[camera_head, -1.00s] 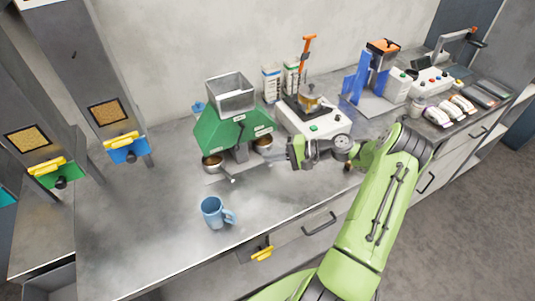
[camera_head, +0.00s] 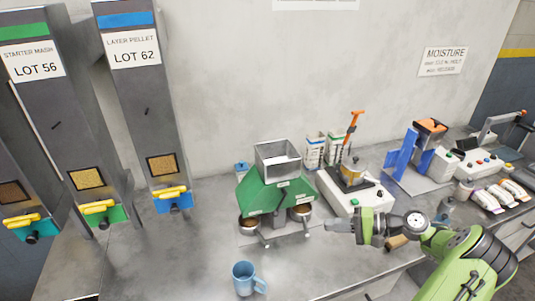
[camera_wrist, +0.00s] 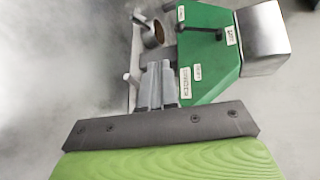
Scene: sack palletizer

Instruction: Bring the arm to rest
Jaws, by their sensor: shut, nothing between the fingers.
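My green arm reaches in from the lower right in the head view. My gripper (camera_head: 329,226) is shut and empty, held just right of the green splitter (camera_head: 272,194) and its right-hand round pan (camera_head: 300,213). In the wrist view the two grey fingers (camera_wrist: 156,86) lie together with nothing between them. The green splitter body (camera_wrist: 210,55) shows beyond and to the right of them. I cannot tell from these views whether the fingertips touch the splitter's stand.
A blue mug (camera_head: 244,278) stands near the counter's front edge. A white device with an orange handle (camera_head: 354,193) and a blue stand (camera_head: 405,160) are behind and right of my gripper. Chutes (camera_head: 150,110) stand at the left. The counter between chutes and splitter is clear.

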